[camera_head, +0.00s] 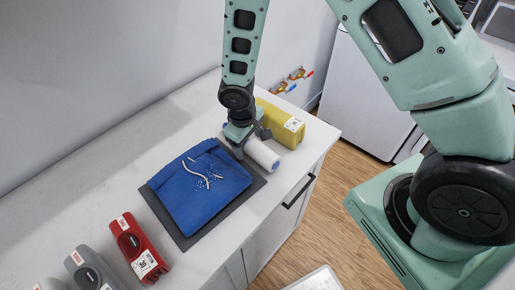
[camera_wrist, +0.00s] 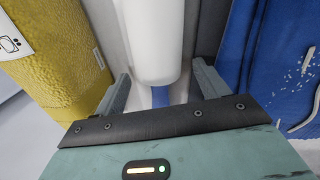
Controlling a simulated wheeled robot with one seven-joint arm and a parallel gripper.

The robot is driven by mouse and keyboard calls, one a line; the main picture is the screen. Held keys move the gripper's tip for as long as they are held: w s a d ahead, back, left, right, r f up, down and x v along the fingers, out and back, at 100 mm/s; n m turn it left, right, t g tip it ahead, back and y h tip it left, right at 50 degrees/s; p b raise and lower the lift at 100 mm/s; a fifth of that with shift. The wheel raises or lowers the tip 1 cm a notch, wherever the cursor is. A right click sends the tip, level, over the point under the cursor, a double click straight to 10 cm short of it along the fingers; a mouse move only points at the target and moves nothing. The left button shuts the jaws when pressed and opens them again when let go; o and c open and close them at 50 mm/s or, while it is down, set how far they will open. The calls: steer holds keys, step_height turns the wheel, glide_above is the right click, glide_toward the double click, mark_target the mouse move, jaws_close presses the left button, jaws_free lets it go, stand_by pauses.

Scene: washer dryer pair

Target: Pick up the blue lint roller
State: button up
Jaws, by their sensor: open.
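The lint roller shows as a white roll (camera_head: 263,155) lying on the white counter, between the blue cloth and the yellow box. In the wrist view its white roll (camera_wrist: 152,40) points away from me and a short piece of its blue handle (camera_wrist: 161,97) shows nearer me. My gripper (camera_head: 241,141) is low over the roller's handle end and hides most of the handle in the head view. In the wrist view my gripper (camera_wrist: 164,82) is open, with one finger on each side of the roller and visible gaps to both.
A blue folded cloth (camera_head: 182,197) with white lint lies on a dark grey mat (camera_head: 190,240). A yellow box (camera_head: 280,122) stands close on the other side. A red container (camera_head: 138,248) and grey ones (camera_head: 92,270) are at the lower left. The counter's front edge is near the roll.

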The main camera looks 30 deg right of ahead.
mark_target(248, 142)
steer(key=c, duration=1.1)
step_height(248, 142, up, 10)
steer(key=shift+b, duration=0.8)
